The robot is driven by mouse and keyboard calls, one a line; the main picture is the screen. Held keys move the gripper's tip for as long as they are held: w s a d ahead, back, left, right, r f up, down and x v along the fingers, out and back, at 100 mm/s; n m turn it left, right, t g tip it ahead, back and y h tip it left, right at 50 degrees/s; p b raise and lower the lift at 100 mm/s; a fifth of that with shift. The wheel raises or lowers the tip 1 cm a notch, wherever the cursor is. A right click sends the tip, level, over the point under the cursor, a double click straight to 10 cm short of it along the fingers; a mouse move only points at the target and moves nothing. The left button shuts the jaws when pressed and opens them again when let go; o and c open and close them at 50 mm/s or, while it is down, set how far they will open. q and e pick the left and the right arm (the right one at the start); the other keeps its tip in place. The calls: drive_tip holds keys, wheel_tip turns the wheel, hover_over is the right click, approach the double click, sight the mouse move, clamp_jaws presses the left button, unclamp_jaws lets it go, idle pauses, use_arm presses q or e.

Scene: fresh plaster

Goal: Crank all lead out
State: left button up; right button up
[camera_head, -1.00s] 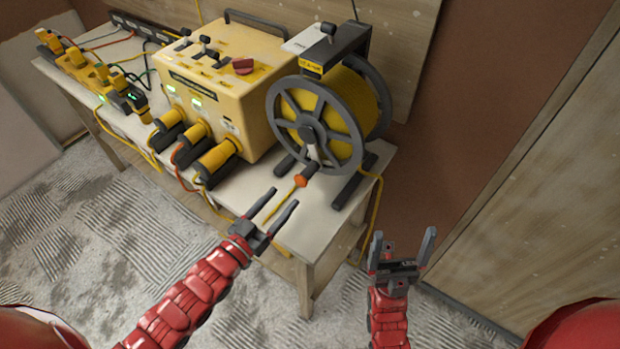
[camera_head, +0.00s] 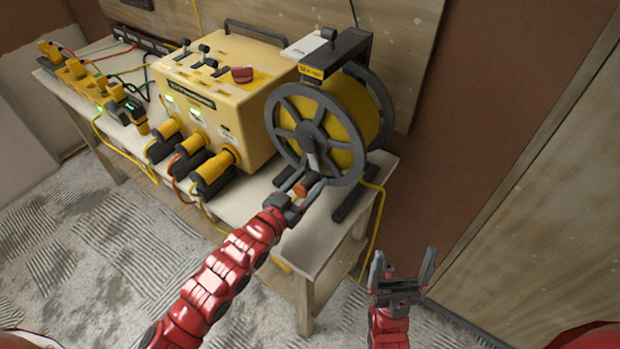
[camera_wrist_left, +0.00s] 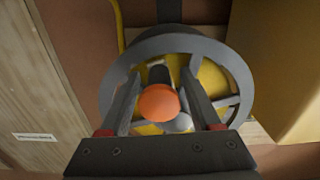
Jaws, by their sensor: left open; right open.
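The cable reel (camera_head: 312,128) stands on the right end of the table, a grey spoked wheel with yellow lead (camera_head: 352,118) wound on it. Its crank handle has an orange knob (camera_head: 299,189) low at the front of the wheel. My left gripper (camera_head: 303,180) is open, with its fingers on either side of the knob. In the left wrist view the orange knob (camera_wrist_left: 158,103) sits between the two open fingers; whether they touch it I cannot tell. My right gripper (camera_head: 404,268) is open and empty, in front of the table's right end.
A yellow power box (camera_head: 235,85) with plugged connectors (camera_head: 212,172) stands left of the reel. A power strip with yellow plugs (camera_head: 75,72) lies at the table's far left. Yellow lead (camera_head: 379,225) hangs over the table's right edge. A wooden panel stands at right.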

use_arm(q)
drive_tip(key=shift+w+d, duration=0.15)
clamp_jaws()
idle(0.4)
idle(1.0)
